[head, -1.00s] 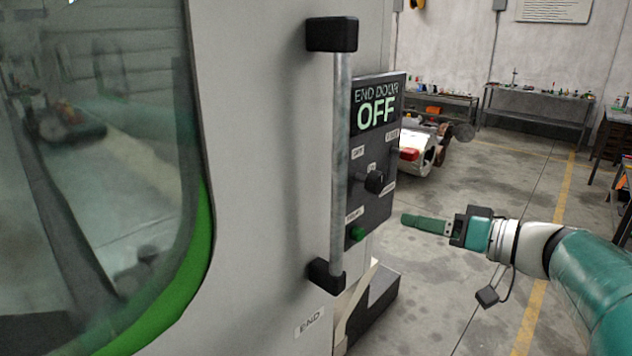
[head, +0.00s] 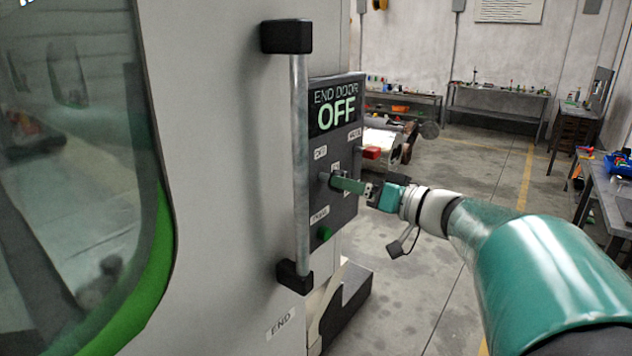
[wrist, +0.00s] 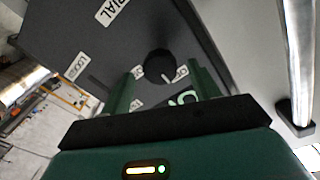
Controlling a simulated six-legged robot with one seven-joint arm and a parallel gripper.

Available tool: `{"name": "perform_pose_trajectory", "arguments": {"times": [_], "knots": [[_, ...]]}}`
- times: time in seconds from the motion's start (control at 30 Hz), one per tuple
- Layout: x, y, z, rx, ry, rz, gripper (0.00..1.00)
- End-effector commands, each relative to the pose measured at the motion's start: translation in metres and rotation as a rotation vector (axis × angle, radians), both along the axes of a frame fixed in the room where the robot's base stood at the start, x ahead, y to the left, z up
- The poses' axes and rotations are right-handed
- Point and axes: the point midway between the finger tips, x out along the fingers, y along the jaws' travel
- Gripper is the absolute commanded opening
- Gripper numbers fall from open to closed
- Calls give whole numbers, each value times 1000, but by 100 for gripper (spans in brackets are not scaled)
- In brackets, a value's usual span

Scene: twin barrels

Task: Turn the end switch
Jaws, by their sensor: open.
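The end switch is a round black knob (wrist: 158,66) with a white pointer mark, on a dark control panel (head: 345,211) whose screen reads "END DOOR OFF". In the head view the knob (head: 325,180) shows just left of my fingertips, partly hidden by them. My gripper (head: 337,183) is open, with its green fingers pointing at the panel. In the wrist view, the fingers of my gripper (wrist: 160,74) stand on either side of the knob with gaps showing. I cannot tell how far the tips reach along it.
A vertical metal door handle (head: 299,165) stands out left of the panel. A green button (head: 324,234) sits below the knob, and a red part (head: 371,153) shows at the panel's right edge. The floor (head: 480,165) to the right is open, with workbenches behind.

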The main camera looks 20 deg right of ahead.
Motion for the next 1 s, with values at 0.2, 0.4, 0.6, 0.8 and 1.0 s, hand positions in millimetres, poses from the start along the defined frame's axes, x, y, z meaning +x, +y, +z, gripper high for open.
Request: {"name": "perform_pose_trajectory", "arguments": {"times": [0.2,0.4,0.6,0.8,1.0], "knots": [[25,17,0,1,1,4,61],[30,20,-1,0,1,3,61],[30,20,-1,0,1,3,53],[30,19,0,0,1,3,17],[30,19,0,7,6,2,17]]}}
